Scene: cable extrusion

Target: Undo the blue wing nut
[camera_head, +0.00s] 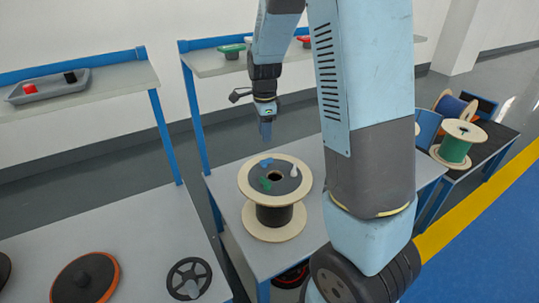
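A spool with a pale wooden flange (249,184) and a dark cable winding stands upright on the grey table. On the dark plate on its top are a blue wing nut (266,163) at the back, a green wing nut (266,185) at the front left and a white one (294,171) at the right. My gripper (266,138) points down above the far edge of the spool, apart from the blue wing nut. Its fingers are small and seen edge-on, so whether they are open cannot be made out.
A grey tray (47,89) with a red and a black piece lies on the left shelf. A dark orange-rimmed disc (86,279) and a black handwheel (189,279) lie on the left table. A green cable spool (456,145) stands at the right. My arm blocks part of the view.

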